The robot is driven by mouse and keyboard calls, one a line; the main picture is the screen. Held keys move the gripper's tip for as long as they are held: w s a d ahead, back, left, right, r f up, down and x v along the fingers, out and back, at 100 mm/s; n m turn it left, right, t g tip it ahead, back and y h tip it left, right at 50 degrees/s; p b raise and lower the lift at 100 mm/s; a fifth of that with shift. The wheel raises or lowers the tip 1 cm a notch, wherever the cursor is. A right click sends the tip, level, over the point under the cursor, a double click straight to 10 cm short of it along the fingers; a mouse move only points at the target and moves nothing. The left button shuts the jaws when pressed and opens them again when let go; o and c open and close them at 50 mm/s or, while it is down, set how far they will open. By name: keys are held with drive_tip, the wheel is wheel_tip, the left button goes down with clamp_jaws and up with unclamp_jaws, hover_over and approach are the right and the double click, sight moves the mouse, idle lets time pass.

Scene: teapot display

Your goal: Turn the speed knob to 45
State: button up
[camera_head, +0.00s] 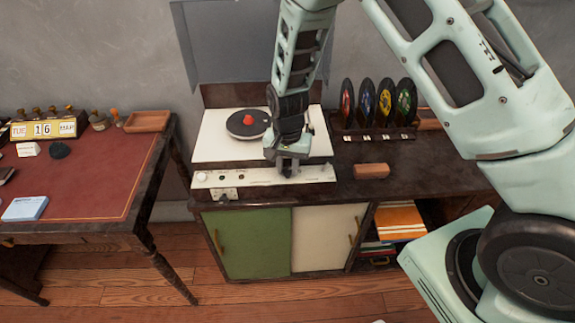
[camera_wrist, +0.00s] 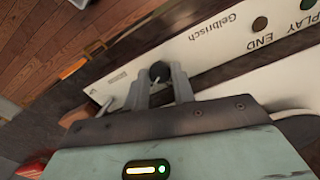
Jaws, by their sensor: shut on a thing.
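The record player (camera_head: 220,148) is white with a front control strip (camera_head: 260,176), and it stands on a dark cabinet. My gripper (camera_head: 288,168) points down at the right part of this strip. In the wrist view a dark round speed knob (camera_wrist: 158,70) sits between the two fingertips, and my gripper (camera_wrist: 160,84) is shut on it. The head view hides the knob behind my gripper. The knob's setting and scale cannot be read. The word "Gelbrisch" and the labels "PLAY" and "END" show on the strip (camera_wrist: 205,45) in the wrist view.
A black turntable platter (camera_head: 240,124) with a red centre lies behind the strip. A wooden block (camera_head: 371,171) lies right of the player. A rack (camera_head: 372,132) of several records stands behind it. A red-topped desk (camera_head: 80,180) is at left, apart from the cabinet (camera_head: 255,240).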

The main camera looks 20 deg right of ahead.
sight(287, 171)
drive_tip(key=o, duration=1)
wheel_tip(287, 171, up, 18)
drive_tip(key=shift+f+b, duration=0.25)
drive_tip(key=shift+b, duration=0.2)
drive_tip(key=s+a+r+n, duration=0.1)
drive_tip(key=s+a+n, duration=0.1)
drive_tip(key=s+n, duration=0.3)
drive_tip(key=s+a+r+n, duration=0.1)
drive_tip(key=s+n, duration=0.3)
drive_tip(key=s, duration=0.9)
drive_tip(key=s+a+r+n, duration=0.1)
drive_tip(key=s+a+n, duration=0.2)
drive_tip(key=s, duration=0.6)
drive_tip(key=shift+s+a+r+n+y, duration=0.1)
drive_tip(key=shift+a+r+n+y, duration=0.05)
drive_tip(key=shift+n, duration=0.5)
drive_tip(key=shift+s+a+r+n+y, duration=0.1)
drive_tip(key=shift+a+r+n+y, duration=0.05)
drive_tip(key=shift+n, duration=0.5)
